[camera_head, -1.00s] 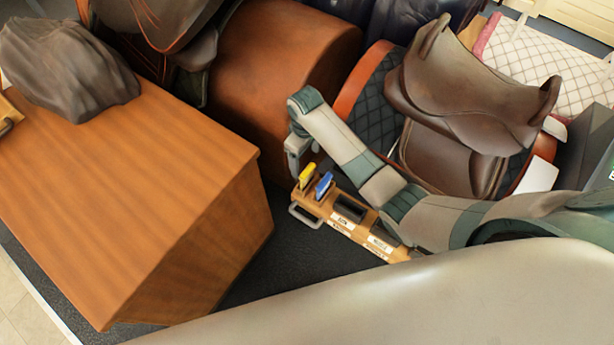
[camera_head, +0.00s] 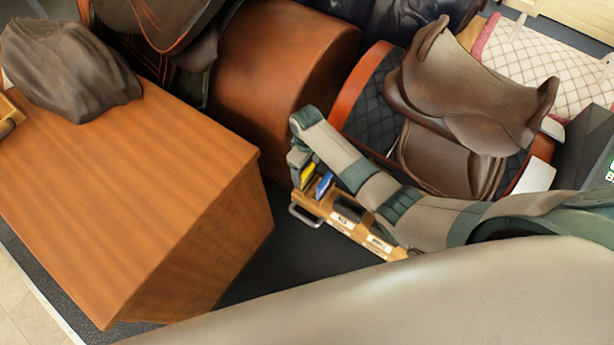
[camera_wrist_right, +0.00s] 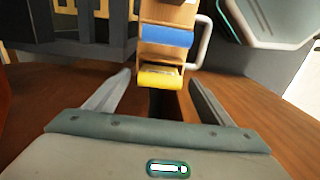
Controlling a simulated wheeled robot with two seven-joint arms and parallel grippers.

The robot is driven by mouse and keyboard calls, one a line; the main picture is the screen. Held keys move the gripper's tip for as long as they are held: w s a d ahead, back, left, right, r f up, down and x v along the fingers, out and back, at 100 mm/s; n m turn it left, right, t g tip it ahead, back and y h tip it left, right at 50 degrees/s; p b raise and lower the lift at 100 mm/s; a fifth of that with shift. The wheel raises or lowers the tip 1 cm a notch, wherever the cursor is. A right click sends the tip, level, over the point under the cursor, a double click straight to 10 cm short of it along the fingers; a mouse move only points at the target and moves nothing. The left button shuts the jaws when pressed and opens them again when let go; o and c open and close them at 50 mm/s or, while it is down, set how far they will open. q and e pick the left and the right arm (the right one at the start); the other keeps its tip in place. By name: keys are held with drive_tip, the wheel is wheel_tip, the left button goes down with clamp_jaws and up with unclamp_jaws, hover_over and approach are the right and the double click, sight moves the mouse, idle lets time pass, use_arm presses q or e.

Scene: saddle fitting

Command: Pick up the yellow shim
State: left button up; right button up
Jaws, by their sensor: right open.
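The yellow shim (camera_head: 307,172) stands in the end of a wooden holder near the middle of the head view, partly hidden by my right gripper. In the right wrist view the yellow shim (camera_wrist_right: 160,78) lies ahead, between the lines of the two fingers. My right gripper (camera_wrist_right: 160,88) is open, with one finger on each side of the shim; I cannot tell whether either touches it. In the head view my right gripper (camera_head: 297,176) is right at the holder's end. My left gripper is not in view.
A blue shim (camera_head: 324,184) stands close beside the yellow one in the wooden holder (camera_head: 328,215), which has a metal handle (camera_head: 304,217). A large wooden block (camera_head: 130,200) stands to the left. A brown saddle (camera_head: 470,95) sits at the upper right.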

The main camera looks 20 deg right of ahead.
drive_tip(key=shift+f, duration=1.45)
drive_tip(key=c, duration=1.1)
